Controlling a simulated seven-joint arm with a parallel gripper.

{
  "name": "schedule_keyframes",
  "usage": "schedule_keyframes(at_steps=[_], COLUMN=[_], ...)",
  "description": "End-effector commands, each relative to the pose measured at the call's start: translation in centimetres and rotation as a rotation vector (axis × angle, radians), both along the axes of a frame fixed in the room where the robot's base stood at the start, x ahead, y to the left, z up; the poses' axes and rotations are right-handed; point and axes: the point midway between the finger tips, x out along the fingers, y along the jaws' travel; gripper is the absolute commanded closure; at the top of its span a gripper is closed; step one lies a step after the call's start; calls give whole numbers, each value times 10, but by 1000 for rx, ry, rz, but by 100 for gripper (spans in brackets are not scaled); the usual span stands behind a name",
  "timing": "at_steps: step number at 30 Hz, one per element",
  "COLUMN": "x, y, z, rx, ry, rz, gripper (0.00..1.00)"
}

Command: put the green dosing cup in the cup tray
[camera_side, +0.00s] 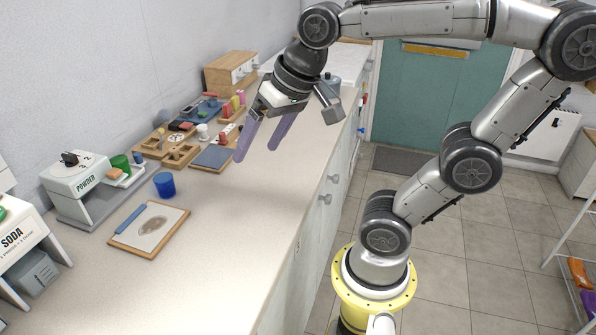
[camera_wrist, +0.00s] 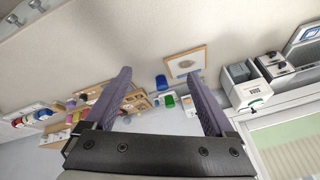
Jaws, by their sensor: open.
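The green dosing cup (camera_side: 120,163) stands at the spout side of the white POWDER dispenser (camera_side: 80,178), on the left of the counter. In the wrist view the green cup (camera_wrist: 169,100) shows between my fingers, far off and small. My gripper (camera_side: 255,153) is open and empty, high above the counter, to the right of the cup and well apart from it. Its two purple fingers also frame the wrist view (camera_wrist: 160,72). A wooden tray with recesses (camera_side: 181,155) lies farther back; I cannot tell whether it is the cup tray.
A blue cup (camera_side: 164,184) stands near the dispenser. A wood-framed board (camera_side: 150,228) with a brown patch lies in front. The SODA dispenser (camera_side: 20,245) is at the left edge. Wooden holders and a blue mat (camera_side: 213,158) crowd the back. The counter's right side is clear.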

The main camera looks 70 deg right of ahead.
Motion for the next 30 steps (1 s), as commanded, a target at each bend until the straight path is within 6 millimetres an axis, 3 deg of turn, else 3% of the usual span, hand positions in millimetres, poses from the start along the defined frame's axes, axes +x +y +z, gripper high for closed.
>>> schedule_keyframes(at_steps=[1,3,9,30], x=[-19,-39,-66,-67], y=[1,1,0,0], z=[-10,-24,-46,-48], rx=[-47,-108,-205,-213], ry=[-11,-18,-28,-26], rz=[86,194,362,377], gripper=[11,11,11,11])
